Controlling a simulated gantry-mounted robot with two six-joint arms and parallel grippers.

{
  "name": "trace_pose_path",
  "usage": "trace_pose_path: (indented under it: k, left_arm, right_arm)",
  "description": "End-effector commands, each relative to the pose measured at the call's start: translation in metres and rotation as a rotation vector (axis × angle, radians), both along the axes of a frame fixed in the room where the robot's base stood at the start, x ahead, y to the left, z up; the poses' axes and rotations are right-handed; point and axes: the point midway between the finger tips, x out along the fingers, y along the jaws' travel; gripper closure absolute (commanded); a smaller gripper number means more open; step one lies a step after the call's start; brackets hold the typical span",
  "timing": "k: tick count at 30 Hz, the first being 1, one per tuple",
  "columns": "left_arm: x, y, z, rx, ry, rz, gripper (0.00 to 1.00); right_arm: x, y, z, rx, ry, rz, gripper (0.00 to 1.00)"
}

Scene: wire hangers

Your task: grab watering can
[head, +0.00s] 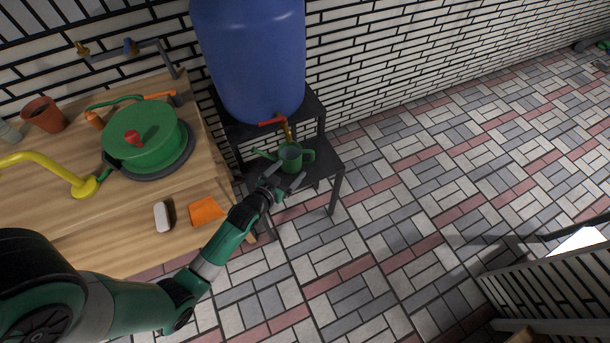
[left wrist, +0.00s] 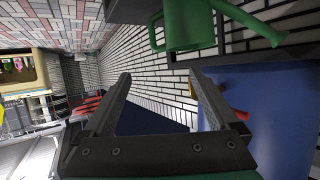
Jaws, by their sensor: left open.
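A small green watering can (head: 290,158) stands on the lower shelf of a black metal stand (head: 326,171), under the tap of a blue barrel, in the head view. Its spout points left and its handle is on the right. My left gripper (head: 284,184) is open and empty, just in front of the can and apart from it. In the left wrist view the watering can (left wrist: 188,25) shows at the top, partly cut off, beyond and above the open left gripper (left wrist: 160,95). It is not between the fingers. My right gripper is not in view.
The blue barrel (head: 250,60) sits above the can, with a red-handled tap (head: 273,122) close over it. A wooden table (head: 110,227) on the left carries a green hose reel (head: 145,140) and an orange object (head: 206,210). The tiled floor (head: 430,180) to the right is clear.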

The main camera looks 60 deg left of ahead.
Motion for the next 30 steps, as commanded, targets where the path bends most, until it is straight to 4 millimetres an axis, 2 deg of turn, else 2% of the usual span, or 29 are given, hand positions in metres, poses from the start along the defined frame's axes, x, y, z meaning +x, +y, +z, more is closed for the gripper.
trace_pose_path:
  k: [1,8,16,24,30]
  left_arm:
    - [-0.003,0.003,-0.015,-0.001,0.002,0.009,0.06]
    - [0.001,0.008,-0.014,0.001,-0.002,0.014,0.06]
    - [0.039,0.031,-0.036,0.002,-0.003,0.014,0.06]
    - [0.05,0.038,-0.038,0.001,-0.002,0.014,0.06]
    - [0.072,0.054,-0.059,0.002,-0.004,0.014,0.06]
  right_arm:
    - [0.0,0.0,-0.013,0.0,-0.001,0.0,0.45]
    - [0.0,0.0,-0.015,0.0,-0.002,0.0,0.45]
    - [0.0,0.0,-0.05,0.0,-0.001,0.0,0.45]
    - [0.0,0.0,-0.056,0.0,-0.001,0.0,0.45]
    - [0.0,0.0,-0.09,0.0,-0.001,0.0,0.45]
